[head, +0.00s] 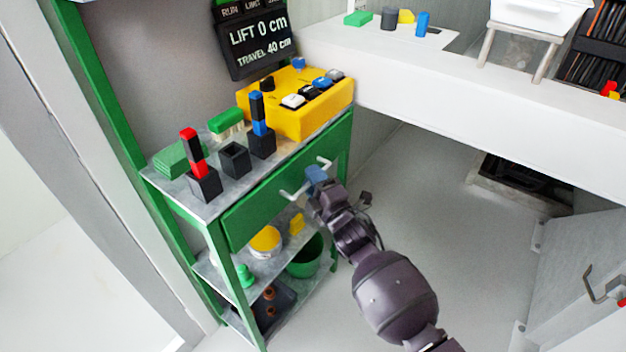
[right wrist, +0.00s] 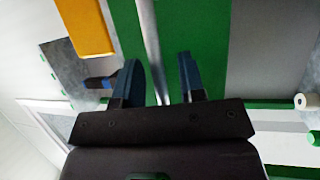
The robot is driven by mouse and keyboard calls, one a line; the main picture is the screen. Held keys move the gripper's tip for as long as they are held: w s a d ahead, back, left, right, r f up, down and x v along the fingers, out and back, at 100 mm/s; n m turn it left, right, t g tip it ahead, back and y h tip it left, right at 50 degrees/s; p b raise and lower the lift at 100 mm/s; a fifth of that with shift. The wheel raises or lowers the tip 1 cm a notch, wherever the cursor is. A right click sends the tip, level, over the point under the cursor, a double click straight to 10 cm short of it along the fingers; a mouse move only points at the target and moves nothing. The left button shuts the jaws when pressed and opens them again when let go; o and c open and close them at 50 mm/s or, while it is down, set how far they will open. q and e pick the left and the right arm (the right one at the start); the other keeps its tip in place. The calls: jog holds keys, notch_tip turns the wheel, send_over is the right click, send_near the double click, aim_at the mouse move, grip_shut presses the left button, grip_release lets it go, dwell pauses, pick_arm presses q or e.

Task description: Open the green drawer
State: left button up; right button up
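The green drawer (head: 262,209) is a wide green front under the top of the green-framed shelf unit; it looks shut. Its pale bar handle (head: 325,163) sticks out from the front. In the right wrist view the handle (right wrist: 150,45) runs between the fingers, closer to the left finger, with a gap to the right one. My right gripper (head: 316,176) is at the handle, its blue fingers apart; it also shows in the right wrist view (right wrist: 160,72). It hides the middle of the handle in the head view. My left gripper is not in view.
On the unit's top stand a yellow button box (head: 305,115), black holders with red and blue blocks, and green pieces. Lower shelves hold a green bowl (head: 306,258) and a yellow-topped round item (head: 265,240). A white counter (head: 480,110) is at right; the floor before the unit is clear.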

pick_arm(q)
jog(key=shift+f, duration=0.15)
pick_arm(e)
grip_shut()
pick_arm(q)
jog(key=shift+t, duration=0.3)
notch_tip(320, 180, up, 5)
jog(key=p, duration=0.5)
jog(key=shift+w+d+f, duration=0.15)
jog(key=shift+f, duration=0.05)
pick_arm(e)
jog(key=s+d, duration=0.9)
jog(key=d, duration=0.4)
jog(key=shift+s+d, duration=0.15)
jog(key=shift+s, duration=0.2)
